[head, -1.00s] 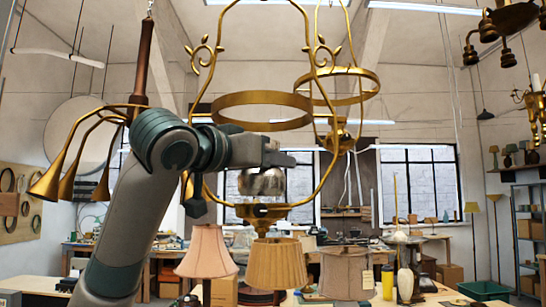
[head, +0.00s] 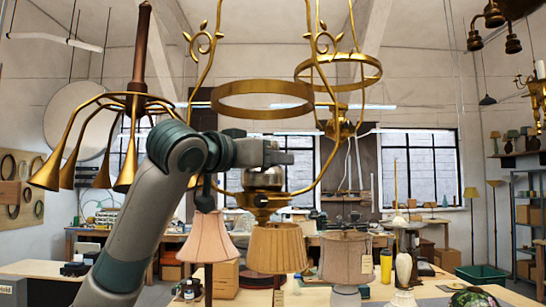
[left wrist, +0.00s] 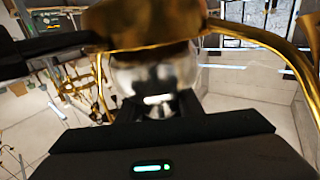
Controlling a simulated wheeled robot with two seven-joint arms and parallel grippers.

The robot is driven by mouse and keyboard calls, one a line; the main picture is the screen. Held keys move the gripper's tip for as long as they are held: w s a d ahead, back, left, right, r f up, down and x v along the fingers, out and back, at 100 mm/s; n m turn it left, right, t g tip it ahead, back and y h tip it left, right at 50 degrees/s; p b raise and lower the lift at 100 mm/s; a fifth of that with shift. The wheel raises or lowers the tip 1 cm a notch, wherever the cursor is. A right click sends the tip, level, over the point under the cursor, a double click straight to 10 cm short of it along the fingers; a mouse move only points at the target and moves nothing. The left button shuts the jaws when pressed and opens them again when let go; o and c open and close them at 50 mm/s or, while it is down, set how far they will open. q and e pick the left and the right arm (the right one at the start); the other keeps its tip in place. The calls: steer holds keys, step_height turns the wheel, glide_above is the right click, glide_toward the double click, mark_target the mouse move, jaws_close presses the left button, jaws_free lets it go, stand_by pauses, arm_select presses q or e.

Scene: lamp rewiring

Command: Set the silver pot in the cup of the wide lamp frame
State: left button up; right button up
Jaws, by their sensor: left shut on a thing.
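The silver pot (head: 264,179) is a shiny rounded vessel held by my left gripper (head: 284,158), whose jaws are closed on it from above. The wide lamp frame (head: 262,113) is the near brass one, with a broad ring and curved side arms. Its cup (head: 261,201) is at the bottom, directly under the pot. The pot's underside is at the cup's rim; I cannot tell whether it rests there. In the left wrist view the pot (left wrist: 155,78) is close against the brass cup (left wrist: 148,24). My right gripper is not in view.
A second, narrower brass frame (head: 338,68) hangs behind to the right. A brass lamp with several horn arms (head: 75,150) hangs at left, beside my left arm. Pink (head: 207,240), tan (head: 277,248) and grey-beige (head: 346,257) shades stand below. Open air lies right of the frames.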

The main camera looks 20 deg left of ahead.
arm_select(q)
steer(key=shift+f+b, duration=0.5)
steer(key=shift+f, duration=0.35)
steer(key=shift+f, duration=0.3)
stand_by(0.4)
steer(key=o, duration=1.4)
steer(key=shift+c, duration=0.2)
steer(key=shift+s+b, duration=0.1)
steer(key=shift+b, duration=0.2)
